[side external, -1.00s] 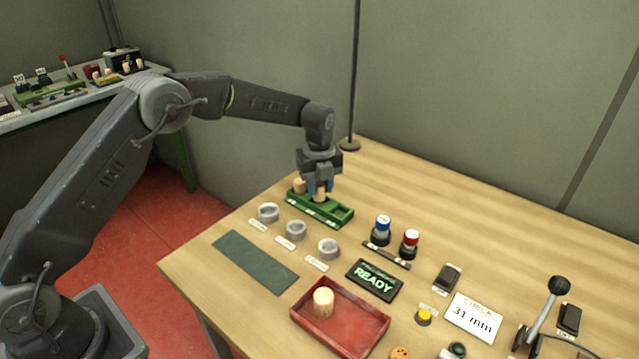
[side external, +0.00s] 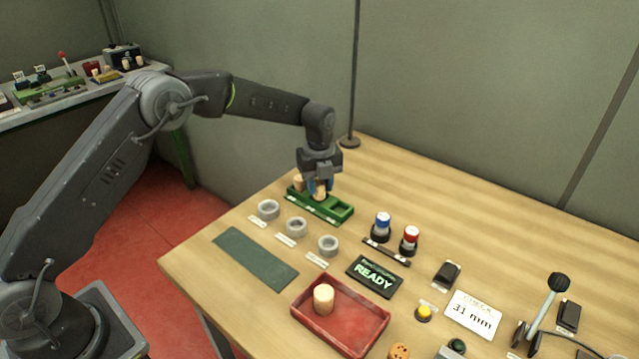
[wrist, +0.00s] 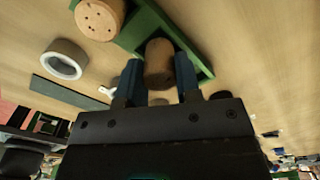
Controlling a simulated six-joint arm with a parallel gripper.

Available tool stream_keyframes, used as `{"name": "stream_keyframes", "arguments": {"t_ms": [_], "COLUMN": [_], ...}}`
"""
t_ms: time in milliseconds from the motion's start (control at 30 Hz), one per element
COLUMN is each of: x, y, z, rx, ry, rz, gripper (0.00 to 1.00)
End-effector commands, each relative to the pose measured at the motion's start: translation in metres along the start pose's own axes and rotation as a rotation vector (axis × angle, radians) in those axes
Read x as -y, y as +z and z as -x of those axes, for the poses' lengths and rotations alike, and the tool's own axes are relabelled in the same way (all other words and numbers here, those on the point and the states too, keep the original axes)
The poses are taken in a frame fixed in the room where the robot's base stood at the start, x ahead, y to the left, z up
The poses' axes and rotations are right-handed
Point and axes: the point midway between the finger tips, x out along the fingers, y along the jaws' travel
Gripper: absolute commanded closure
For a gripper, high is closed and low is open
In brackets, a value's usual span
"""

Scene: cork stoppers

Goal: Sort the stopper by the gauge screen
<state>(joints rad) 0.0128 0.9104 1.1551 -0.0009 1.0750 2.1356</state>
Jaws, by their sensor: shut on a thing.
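My gripper (side external: 320,187) is at the green rack (side external: 335,217), its blue fingers shut on a cork stopper (side external: 320,193) at the middle compartment. In the wrist view that stopper (wrist: 159,62) is between the two fingertips (wrist: 160,80). Whether its base touches the rack floor is hidden. A second stopper (side external: 299,182) stands in the rack's left compartment, and its speckled top (wrist: 99,18) shows in the wrist view. The right compartment is empty. The screen (side external: 375,278) reads READY. A card (side external: 472,315) reads CHECK 31 mm. A pale stopper (side external: 323,299) stands in the red tray (side external: 352,340).
Three grey rings, left (side external: 268,210), middle (side external: 296,227) and right (side external: 328,246), stand in front of the rack. A dark green mat (side external: 255,259) lies nearby. Blue-topped (side external: 382,224) and red-topped (side external: 410,237) pieces stand right of the rack. A lever (side external: 546,305) stands far right.

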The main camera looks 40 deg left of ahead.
Motion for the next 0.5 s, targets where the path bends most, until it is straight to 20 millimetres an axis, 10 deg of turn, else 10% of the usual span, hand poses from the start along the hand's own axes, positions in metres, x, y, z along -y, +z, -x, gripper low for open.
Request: {"name": "stream_keyframes", "arguments": {"t_ms": [500], "x": [0.0000], "y": [0.0000], "z": [-0.0076], "rx": [0.000], "ry": [0.000], "rz": [0.000], "gripper": [0.94]}}
